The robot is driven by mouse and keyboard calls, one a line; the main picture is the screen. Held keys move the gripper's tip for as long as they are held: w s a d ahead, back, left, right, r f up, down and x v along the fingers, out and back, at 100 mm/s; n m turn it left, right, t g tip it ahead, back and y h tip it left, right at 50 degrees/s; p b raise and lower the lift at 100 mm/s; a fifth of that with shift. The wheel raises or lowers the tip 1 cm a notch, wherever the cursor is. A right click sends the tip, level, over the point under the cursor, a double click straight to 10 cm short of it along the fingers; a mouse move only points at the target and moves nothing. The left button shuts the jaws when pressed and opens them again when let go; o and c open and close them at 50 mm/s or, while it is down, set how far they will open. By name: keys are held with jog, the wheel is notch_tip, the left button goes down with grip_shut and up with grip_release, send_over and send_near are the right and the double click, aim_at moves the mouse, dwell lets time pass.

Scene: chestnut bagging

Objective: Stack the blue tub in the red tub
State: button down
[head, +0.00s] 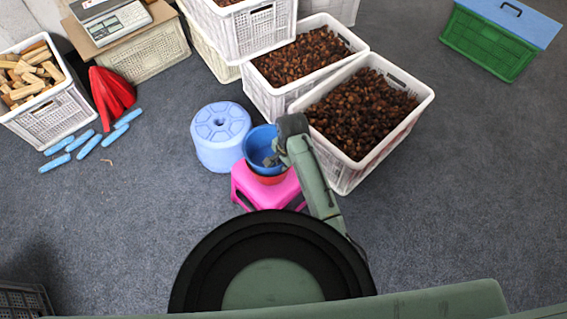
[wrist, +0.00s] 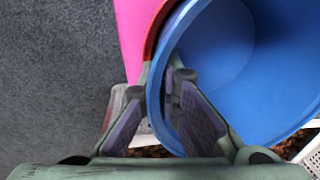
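The blue tub (head: 258,143) sits at the top of the red tub (head: 268,179), mostly hiding it. Only a strip of the red tub shows below the blue one, and I cannot tell how deep the blue tub is seated. The red tub is over the pink stool (head: 253,186). My gripper (head: 273,160) is at the blue tub's right side. In the wrist view my gripper (wrist: 158,88) straddles the wall of the blue tub (wrist: 245,95), one finger inside and one outside, close together on it. A red edge (wrist: 150,42) shows beside the blue rim.
A light-blue stool (head: 221,155) stands just left of the tubs. White crates of chestnuts (head: 345,172) stand close on the right and behind. Floor at right is clear.

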jog(key=shift+f, duration=0.55)
jog(key=c, duration=1.8)
grip_release()
jog(key=shift+s, duration=0.1)
jog(key=shift+f, duration=0.1)
jog(key=shift+r, duration=0.55)
notch_tip(320, 180, up, 12)
jog(key=s, duration=0.1)
jog(key=shift+d, duration=0.45)
jog(key=shift+r, duration=0.15)
